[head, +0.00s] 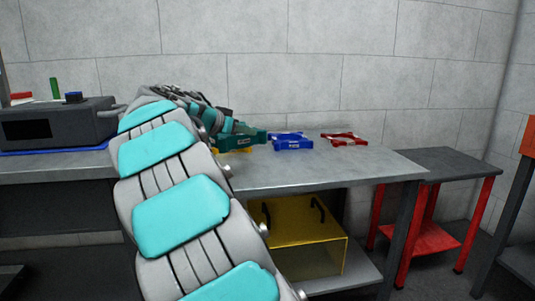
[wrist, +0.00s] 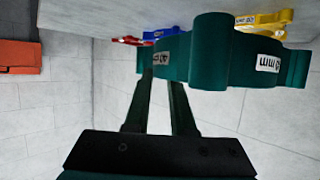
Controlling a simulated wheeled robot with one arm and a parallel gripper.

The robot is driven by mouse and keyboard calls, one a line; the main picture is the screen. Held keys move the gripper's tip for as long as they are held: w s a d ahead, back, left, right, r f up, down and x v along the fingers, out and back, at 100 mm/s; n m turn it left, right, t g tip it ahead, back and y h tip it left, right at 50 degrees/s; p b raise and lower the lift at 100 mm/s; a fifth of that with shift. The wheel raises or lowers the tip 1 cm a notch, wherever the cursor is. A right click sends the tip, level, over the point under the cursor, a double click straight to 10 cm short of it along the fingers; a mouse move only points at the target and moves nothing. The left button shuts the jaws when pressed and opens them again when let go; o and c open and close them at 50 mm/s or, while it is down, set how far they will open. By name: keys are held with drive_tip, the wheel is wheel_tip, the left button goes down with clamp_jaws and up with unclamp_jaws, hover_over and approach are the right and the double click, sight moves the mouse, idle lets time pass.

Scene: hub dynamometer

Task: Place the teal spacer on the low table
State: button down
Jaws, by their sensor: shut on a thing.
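The teal spacer (wrist: 220,50) is between the finger ends of my gripper (wrist: 162,80) in the wrist view, with a white "mm" label on its side. In the head view the teal spacer (head: 248,138) is just beyond my gripper (head: 226,127), over the grey workbench, partly in front of a yellow spacer. My gripper is shut on the teal spacer. The low table (head: 448,160) has a dark grey top and red legs. It stands right of the workbench, and its visible top is bare.
On the workbench (head: 330,170) are a blue spacer (head: 292,142), a red spacer (head: 344,139) and a yellow spacer (head: 233,151). A dark machine (head: 60,125) stands at left. A yellow box (head: 300,235) sits on the bench's lower shelf. An orange-topped stand is at far right.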

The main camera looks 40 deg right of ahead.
wheel_tip(320, 180, down, 9)
drive_tip(key=shift+s+r, duration=0.1)
drive_tip(key=shift+r, duration=0.05)
drive_tip(key=c, duration=0.8)
unclamp_jaws()
drive_tip(key=shift+o, duration=0.2)
drive_tip(key=v, duration=1.2)
drive_tip(key=shift+b, duration=0.4)
